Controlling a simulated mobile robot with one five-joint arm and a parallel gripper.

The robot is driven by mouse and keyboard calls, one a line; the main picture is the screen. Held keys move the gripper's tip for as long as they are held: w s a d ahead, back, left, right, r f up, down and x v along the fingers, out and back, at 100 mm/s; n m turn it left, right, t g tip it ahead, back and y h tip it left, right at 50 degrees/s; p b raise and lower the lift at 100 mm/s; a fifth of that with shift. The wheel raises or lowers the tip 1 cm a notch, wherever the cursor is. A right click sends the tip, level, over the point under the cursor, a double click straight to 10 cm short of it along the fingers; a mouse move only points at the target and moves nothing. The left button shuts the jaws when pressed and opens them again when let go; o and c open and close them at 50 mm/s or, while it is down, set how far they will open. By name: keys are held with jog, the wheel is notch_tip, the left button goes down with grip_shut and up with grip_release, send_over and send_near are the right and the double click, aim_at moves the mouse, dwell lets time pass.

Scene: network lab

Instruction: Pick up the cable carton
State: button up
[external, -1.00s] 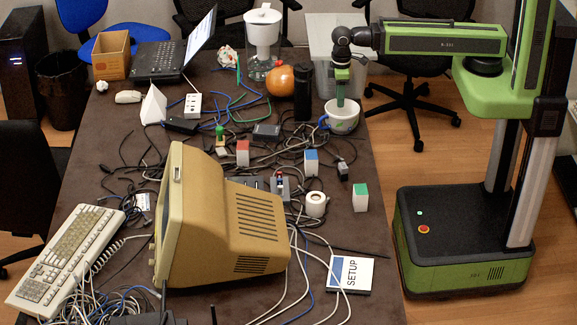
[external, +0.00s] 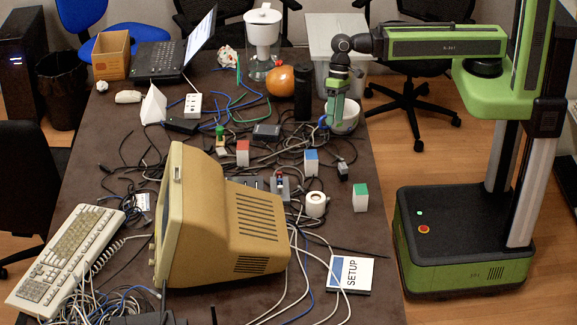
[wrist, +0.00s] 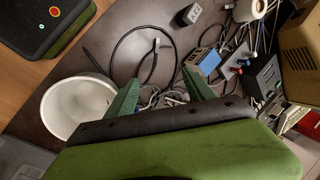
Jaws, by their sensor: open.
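No carton is clearly marked as the cable carton. Small white cartons with coloured tops stand on the table: a red-topped one (external: 242,153), a blue-topped one (external: 311,162) and a green-topped one (external: 361,198). A brown cardboard box (external: 111,58) stands open at the far left. My gripper (external: 336,120) is open and empty, pointing down in front of the white mug (external: 350,122), partly hiding it. In the wrist view the fingers (wrist: 160,92) are spread above cables. The blue-topped carton (wrist: 207,62) lies beyond the right finger; the mug (wrist: 78,108) is beside the left finger.
Tangled cables (external: 265,155) cover the middle of the table. A beige monitor (external: 225,225) fills the front. The right front tabletop is mostly clear around the SETUP box (external: 350,274).

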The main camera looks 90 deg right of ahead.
jog(key=s+a+m+y+b, duration=0.25)
jog(key=a+m, duration=0.35)
jog(key=a, duration=0.5)
jog(key=m+g+y+b, duration=0.1)
jog(key=m+y, duration=0.2)
jog(key=m, duration=0.3)
send_near(361, 206)
jog(key=b+x, duration=0.1)
jog(key=b, duration=0.2)
jog(key=b+x, duration=0.1)
jog(key=b, duration=0.1)
jog(key=b+x, duration=0.1)
jog(key=b, duration=0.2)
jog(key=shift+w+a+f+h+b, duration=0.15)
jog(key=shift+w+f+h+b, duration=0.1)
jog(key=shift+w+f+b, duration=0.1)
jog(key=shift+a, duration=0.2)
jog(key=b+x, duration=0.2)
jog(key=x, duration=0.1)
jog(key=b+x, duration=0.1)
jog(key=x, duration=0.1)
jog(key=shift+s+a, duration=0.1)
jog(key=shift+s, duration=0.25)
jog(key=shift+r, duration=0.15)
grip_shut()
